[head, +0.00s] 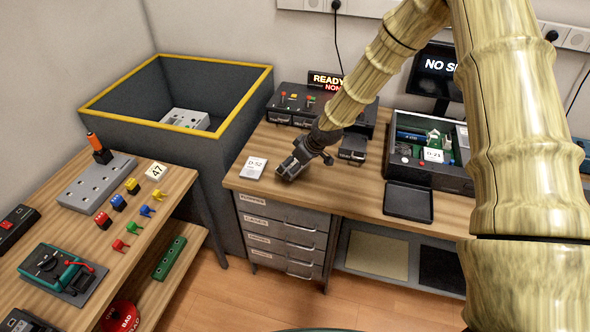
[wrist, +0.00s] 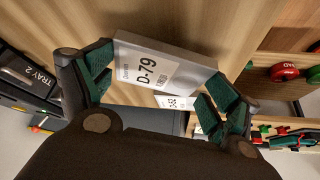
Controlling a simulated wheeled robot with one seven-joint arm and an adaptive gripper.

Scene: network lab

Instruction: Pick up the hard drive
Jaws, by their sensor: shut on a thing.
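A flat grey hard drive (wrist: 205,72) with a white label reading D-79 fills the middle of the wrist view. My gripper (wrist: 161,84) is shut on it, with one green-padded finger at each end of the drive. In the head view my gripper (head: 294,166) is over the left part of the wooden bench, and the drive is hard to make out there. A second drive labelled D-52 (head: 255,168) lies on the bench just left of my gripper. Part of its label also shows behind the held drive in the wrist view (wrist: 181,102).
A dark bin with a yellow rim (head: 259,88) stands left of the bench. An open case (head: 460,180) and a dark tray (head: 408,201) are to the right. A device with a READY screen (head: 327,80) is behind. The left table (head: 133,255) holds plugs and a meter.

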